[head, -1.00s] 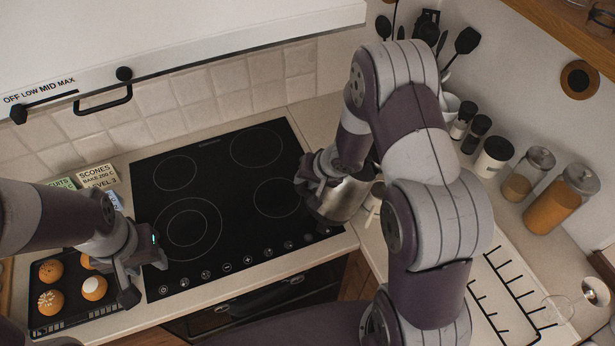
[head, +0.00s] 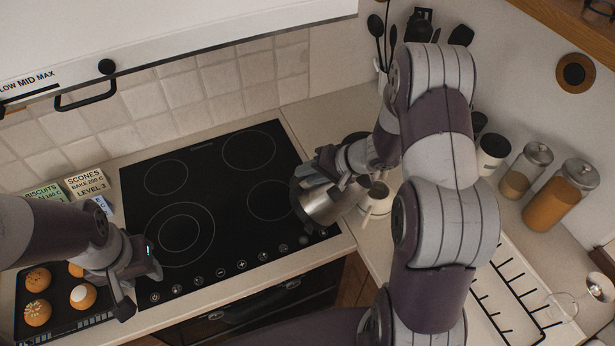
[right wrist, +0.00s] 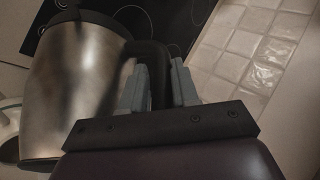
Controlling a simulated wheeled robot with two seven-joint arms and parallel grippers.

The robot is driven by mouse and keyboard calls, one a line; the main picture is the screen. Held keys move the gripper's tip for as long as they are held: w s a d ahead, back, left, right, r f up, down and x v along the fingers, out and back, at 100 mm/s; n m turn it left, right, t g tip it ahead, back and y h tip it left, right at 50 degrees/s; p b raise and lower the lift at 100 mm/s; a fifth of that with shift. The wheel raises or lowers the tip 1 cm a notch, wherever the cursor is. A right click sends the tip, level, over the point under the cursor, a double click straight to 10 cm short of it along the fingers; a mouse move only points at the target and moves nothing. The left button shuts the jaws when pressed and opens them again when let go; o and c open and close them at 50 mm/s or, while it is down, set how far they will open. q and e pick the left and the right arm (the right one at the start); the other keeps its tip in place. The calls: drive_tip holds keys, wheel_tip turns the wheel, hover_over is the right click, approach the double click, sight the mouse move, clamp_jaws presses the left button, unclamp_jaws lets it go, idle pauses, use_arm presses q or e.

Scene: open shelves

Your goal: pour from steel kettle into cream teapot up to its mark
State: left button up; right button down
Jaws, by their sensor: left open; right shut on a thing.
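The steel kettle (head: 322,207) is held over the right edge of the hob and looks tilted towards the cream teapot. My right gripper (head: 325,168) is shut on its black handle; the right wrist view shows the fingers (right wrist: 160,85) around that handle beside the kettle's steel body (right wrist: 80,85). The cream teapot (head: 376,203) stands on the counter just right of the kettle, partly hidden by my right arm. Its mark, its level and any stream cannot be made out. My left gripper (head: 141,284) is open and empty beside the hob's front left corner.
The black hob (head: 215,215) is clear left of the kettle. A tray of buns (head: 68,325) lies under my left arm, with recipe cards (head: 88,183) behind it. Glass jars (head: 560,195) and a black rack (head: 515,290) are at the right.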

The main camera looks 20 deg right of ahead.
drive_tip(key=shift+d+r+y+b, duration=0.45)
drive_tip(key=shift+d+y+b, duration=0.3)
drive_tip(key=shift+b, duration=0.45)
drive_tip(key=shift+s+r+p, duration=0.1)
drive_tip(key=shift+r+p, duration=0.2)
drive_tip(key=shift+p, duration=0.15)
drive_tip(key=shift+d+r+m+t+y+p, duration=0.4)
drive_tip(key=shift+d+r+p, duration=0.3)
drive_tip(key=shift+p, duration=0.85)
drive_tip(key=shift+a, duration=0.1)
drive_tip(key=shift+s+r+p, duration=0.2)
drive_tip(key=shift+r+p, duration=0.05)
drive_tip(key=shift+p, duration=0.45)
drive_tip(key=shift+d+r+y+p, duration=0.45)
drive_tip(key=shift+d+y+p, duration=0.15)
drive_tip(key=shift+p, duration=0.9)
